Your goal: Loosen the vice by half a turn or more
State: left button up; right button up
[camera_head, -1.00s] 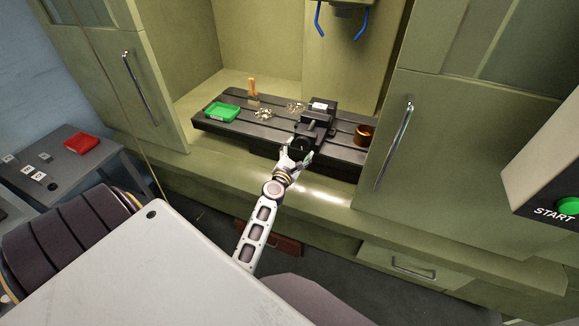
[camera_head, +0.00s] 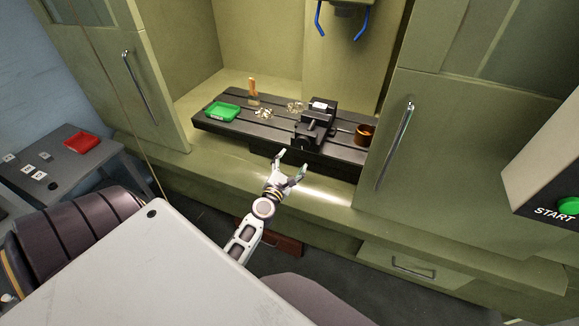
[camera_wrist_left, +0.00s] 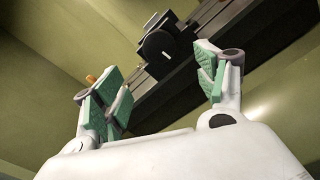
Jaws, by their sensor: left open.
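The black vice (camera_head: 315,124) stands on the dark slotted machine table (camera_head: 347,155) inside the green enclosure. The vice also shows in the left wrist view (camera_wrist_left: 166,38), top centre, beyond the fingertips. My left gripper (camera_head: 291,165) is open and empty, in front of and below the vice, apart from it. Its green-padded fingers stand wide apart in the left wrist view (camera_wrist_left: 165,90). My right gripper is not in view.
A green tray (camera_head: 222,112), metal chips (camera_head: 264,114), an orange-handled brush (camera_head: 252,88) and a copper-coloured cup (camera_head: 365,134) are on the machine table. Enclosure doors with handles stand at both sides. A START button box (camera_head: 560,190) is at right. A side table (camera_head: 60,165) holds a red tray (camera_head: 81,143).

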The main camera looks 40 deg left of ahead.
pick_arm(q)
jog(key=shift+s+d, duration=0.15)
jog(key=shift+s, duration=0.5)
